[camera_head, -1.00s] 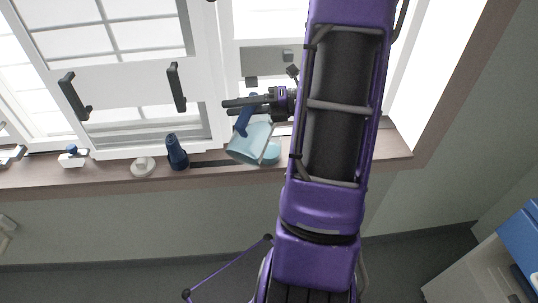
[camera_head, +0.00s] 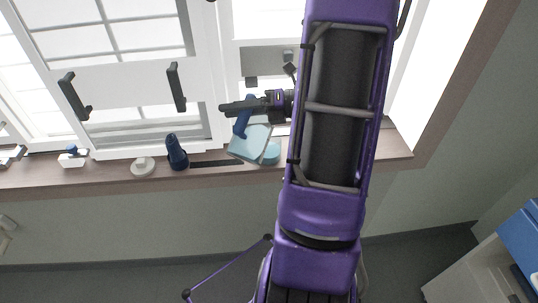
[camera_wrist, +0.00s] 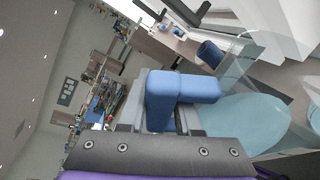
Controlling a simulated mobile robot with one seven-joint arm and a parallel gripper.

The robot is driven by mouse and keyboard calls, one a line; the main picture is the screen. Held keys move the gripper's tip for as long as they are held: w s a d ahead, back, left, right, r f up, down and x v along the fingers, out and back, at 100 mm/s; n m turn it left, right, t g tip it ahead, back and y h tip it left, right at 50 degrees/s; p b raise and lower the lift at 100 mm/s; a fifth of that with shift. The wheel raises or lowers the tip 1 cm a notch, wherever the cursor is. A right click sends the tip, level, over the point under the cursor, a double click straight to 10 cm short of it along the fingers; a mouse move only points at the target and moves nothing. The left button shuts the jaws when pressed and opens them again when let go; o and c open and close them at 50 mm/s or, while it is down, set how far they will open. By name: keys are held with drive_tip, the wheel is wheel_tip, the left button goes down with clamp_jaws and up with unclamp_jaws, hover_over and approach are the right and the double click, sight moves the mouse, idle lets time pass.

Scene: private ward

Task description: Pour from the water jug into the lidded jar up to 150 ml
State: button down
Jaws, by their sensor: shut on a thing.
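The water jug (camera_head: 248,142) is pale blue and see-through, with a dark blue handle (camera_head: 242,124). It is tilted above the window sill. My gripper (camera_head: 228,108) is shut on the handle, which also shows large in the wrist view (camera_wrist: 184,92). The jug's clear wall and pale blue body (camera_wrist: 250,122) fill the right of that view. A small round pale blue thing (camera_head: 271,154) shows against the jug's lower right side, partly hidden. It may be the lidded jar, but I cannot tell. The jar's fill level and any pouring stream cannot be made out.
On the sill (camera_head: 215,175) stand a dark blue vessel (camera_head: 176,152), a round white object (camera_head: 142,166) and a white box with a blue top (camera_head: 73,157). The window frame and its dark handles (camera_head: 176,87) rise close behind.

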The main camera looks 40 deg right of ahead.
drive_tip(key=shift+s+a+n+h, duration=0.3)
drive_tip(key=shift+a+n, duration=0.25)
drive_tip(key=shift+n, duration=0.05)
drive_tip(key=f+n+b, duration=0.1)
drive_tip(key=f+h+b, duration=0.1)
drive_tip(key=b, duration=0.1)
drive_tip(key=shift+s+a+n, duration=0.15)
drive_tip(key=shift+a+n, duration=0.1)
drive_tip(key=shift+n, duration=0.15)
drive_tip(key=shift+s+a+f+n+h+b, duration=0.15)
drive_tip(key=shift+a+f+n+h+b, duration=0.2)
drive_tip(key=shift+n+h+b, duration=0.4)
drive_tip(key=shift+r+n+t, duration=0.1)
drive_tip(key=shift+n+t, duration=0.15)
drive_tip(key=shift+t, duration=0.05)
